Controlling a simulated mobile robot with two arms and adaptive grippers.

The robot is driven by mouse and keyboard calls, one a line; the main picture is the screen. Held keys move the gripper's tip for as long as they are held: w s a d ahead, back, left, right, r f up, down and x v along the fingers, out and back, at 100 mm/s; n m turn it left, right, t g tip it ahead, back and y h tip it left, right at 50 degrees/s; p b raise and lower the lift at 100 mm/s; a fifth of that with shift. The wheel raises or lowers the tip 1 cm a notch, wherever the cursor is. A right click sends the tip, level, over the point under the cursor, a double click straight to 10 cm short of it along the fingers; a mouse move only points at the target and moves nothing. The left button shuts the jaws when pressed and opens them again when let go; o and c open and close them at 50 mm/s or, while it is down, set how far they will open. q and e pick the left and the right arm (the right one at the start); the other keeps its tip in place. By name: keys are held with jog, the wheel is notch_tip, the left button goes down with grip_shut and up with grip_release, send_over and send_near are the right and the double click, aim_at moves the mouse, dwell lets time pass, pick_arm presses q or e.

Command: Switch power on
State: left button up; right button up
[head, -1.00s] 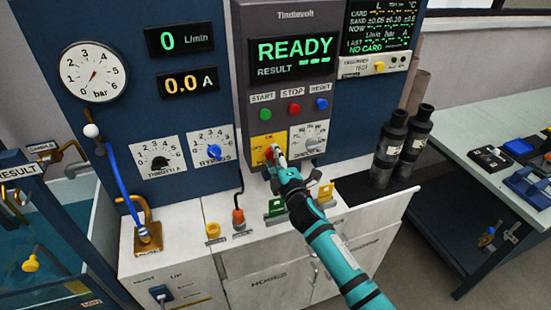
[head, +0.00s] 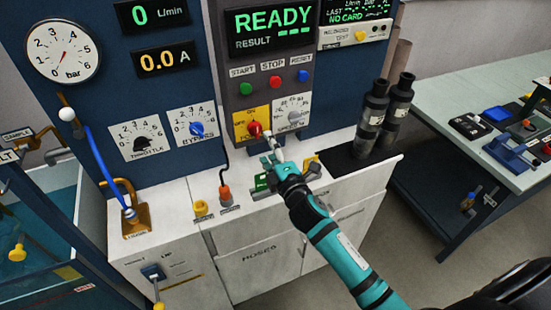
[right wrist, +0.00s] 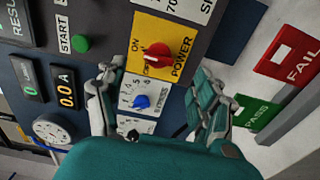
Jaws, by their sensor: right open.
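The power switch is a red knob (head: 254,129) on a yellow plate (head: 241,122) low on the grey control panel. The knob also shows in the right wrist view (right wrist: 157,56), with the words ON and POWER on its plate. The panel's display (head: 272,19) is lit and reads READY. My right gripper (head: 271,150) is just in front of and below the knob. In the right wrist view its fingers (right wrist: 160,80) are spread wide, with nothing between them, and the knob lies beyond them. My left gripper is not in view.
A grey selector dial (head: 294,116) sits right of the knob. START (head: 246,88), STOP (head: 274,82) and RESET (head: 303,75) buttons are above. Two black cylinders (head: 372,115) stand on the bench at right. A green PASS tray (right wrist: 257,112) and red FAIL tray (right wrist: 286,52) lie nearby.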

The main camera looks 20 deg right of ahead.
jog(key=shift+s+d, duration=0.1)
jog(key=shift+s, duration=2.1)
jog(key=s+f+m+g, duration=0.1)
jog(key=f, duration=0.5)
jog(key=s+f+m+g, duration=0.1)
jog(key=f+g, duration=0.1)
jog(key=f, duration=0.5)
jog(key=s+d+f+m+g, duration=0.1)
jog(key=f, duration=0.6)
jog(key=shift+s+m, duration=0.1)
jog(key=shift+m, duration=0.3)
jog(key=s+d+f+m+g+b, duration=0.1)
jog(key=s+f+m+g, duration=0.3)
jog(key=s+f, duration=0.9)
jog(key=s+f+m+g, duration=0.35)
jog(key=s+f, duration=0.65)
jog(key=f, duration=0.5)
jog(key=s+f+m+g, duration=0.2)
jog(key=s+f, duration=0.2)
jog(key=s, duration=0.6)
jog(key=s+f+m+g, duration=0.2)
jog(key=s+f+g, duration=0.1)
jog(key=s, duration=0.8)
jog(key=shift+s+d+f+h, duration=0.3)
jog(key=shift+d+f, duration=0.05)
jog(key=shift+f, duration=0.5)
jog(key=shift+m+g, duration=0.25)
